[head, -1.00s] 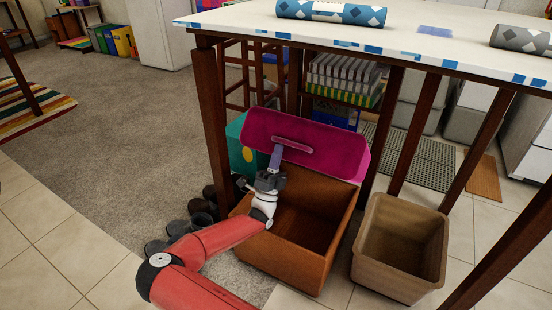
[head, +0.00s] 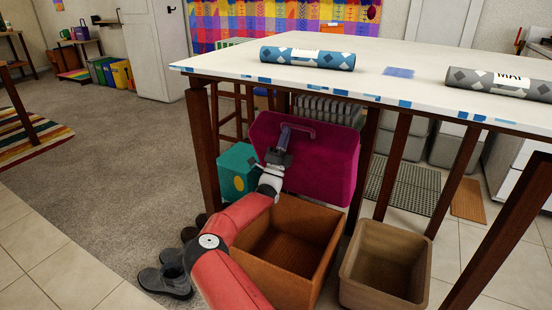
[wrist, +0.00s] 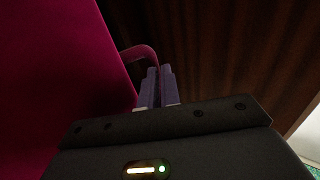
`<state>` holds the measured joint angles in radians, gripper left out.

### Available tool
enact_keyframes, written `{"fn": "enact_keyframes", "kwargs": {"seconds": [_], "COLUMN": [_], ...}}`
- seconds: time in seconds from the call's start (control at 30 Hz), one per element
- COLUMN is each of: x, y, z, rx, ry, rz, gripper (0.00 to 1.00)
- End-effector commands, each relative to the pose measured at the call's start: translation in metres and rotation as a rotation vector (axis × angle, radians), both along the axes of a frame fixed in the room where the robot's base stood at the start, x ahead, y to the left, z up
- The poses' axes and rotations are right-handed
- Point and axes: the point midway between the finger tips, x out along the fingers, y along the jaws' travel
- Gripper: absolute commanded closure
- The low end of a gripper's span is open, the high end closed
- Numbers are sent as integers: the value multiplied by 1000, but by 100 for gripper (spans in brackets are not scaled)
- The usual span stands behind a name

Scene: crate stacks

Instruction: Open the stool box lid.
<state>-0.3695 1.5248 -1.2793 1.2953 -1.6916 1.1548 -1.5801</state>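The stool box (head: 318,228) is an open-topped orange-brown box on the floor under the table. Its magenta lid (head: 325,170) stands raised at the back, nearly upright, and the empty inside of the box shows. The lid's loop handle (head: 303,128) is near the lid's top edge. My gripper (head: 285,134) is at the handle's left part, its fingers close together on it. In the wrist view the lid (wrist: 50,80) fills the left side, and the handle (wrist: 138,52) curves to the fingertips (wrist: 158,72). The exact contact is partly hidden.
The white tabletop (head: 400,85) with rolled mats (head: 307,58) overhangs the lid. Table legs (head: 362,175) stand close by. A tan bin (head: 385,265) is right of the box, a teal box (head: 238,170) is behind left, and dark boots (head: 172,275) are at left.

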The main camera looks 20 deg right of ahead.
Motion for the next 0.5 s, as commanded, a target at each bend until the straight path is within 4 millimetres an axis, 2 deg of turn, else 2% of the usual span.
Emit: {"fn": "enact_keyframes", "kwargs": {"seconds": [0.03, 0.2, 0.5], "x": [7, 30, 57], "y": [-11, -40, -74], "z": [9, 23, 31], "rx": [-6, -8, 79], "ry": [-10, -9, 60], "rz": [0, 2, 0], "gripper": [100, 100, 100]}}
